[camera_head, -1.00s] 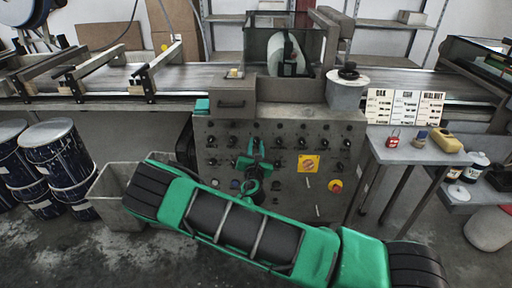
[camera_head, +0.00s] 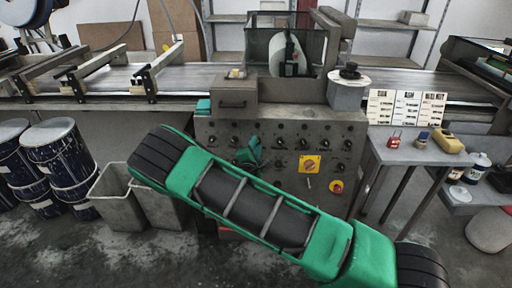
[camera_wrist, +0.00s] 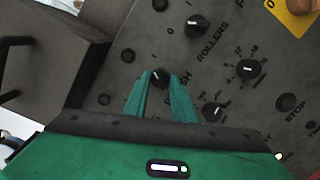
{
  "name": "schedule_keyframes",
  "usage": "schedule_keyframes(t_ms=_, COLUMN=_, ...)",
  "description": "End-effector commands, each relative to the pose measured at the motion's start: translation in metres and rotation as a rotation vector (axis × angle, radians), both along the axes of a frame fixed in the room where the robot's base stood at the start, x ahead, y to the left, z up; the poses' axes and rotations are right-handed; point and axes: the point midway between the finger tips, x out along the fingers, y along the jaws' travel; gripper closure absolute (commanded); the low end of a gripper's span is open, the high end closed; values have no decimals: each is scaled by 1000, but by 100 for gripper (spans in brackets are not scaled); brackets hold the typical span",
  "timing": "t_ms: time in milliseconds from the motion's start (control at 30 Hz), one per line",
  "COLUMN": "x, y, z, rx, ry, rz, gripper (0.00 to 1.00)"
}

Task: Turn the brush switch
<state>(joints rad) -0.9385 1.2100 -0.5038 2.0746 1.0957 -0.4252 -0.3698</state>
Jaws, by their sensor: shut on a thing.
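The brush switch (camera_wrist: 158,76) is a small black knob on the grey control panel (camera_head: 215,130), beside a partly hidden label ending in "SH". In the wrist view my gripper (camera_wrist: 160,84) has its two green fingers on either side of this knob, shut on it. The fingers hide part of the knob and its markings, so its exact setting is unclear. In the head view my gripper (camera_head: 251,150) is at the panel's left-middle, and my own arm covers the panel's lower part.
Close by are the rollers knob (camera_wrist: 198,25), another rotary knob (camera_wrist: 248,68), a lower knob (camera_wrist: 213,110) and a stop button (camera_wrist: 290,102). A yellow plate (camera_head: 310,165) and red button (camera_head: 336,186) sit right on the panel. A side table (camera_head: 415,150) stands right.

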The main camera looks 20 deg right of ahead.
Motion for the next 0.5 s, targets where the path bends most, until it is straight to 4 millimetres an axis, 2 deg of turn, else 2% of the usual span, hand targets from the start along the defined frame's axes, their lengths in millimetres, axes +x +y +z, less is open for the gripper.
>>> schedule_keyframes(t_ms=500, x=-1, y=0, z=-2, rx=82, ry=-21, rz=-17, gripper=99)
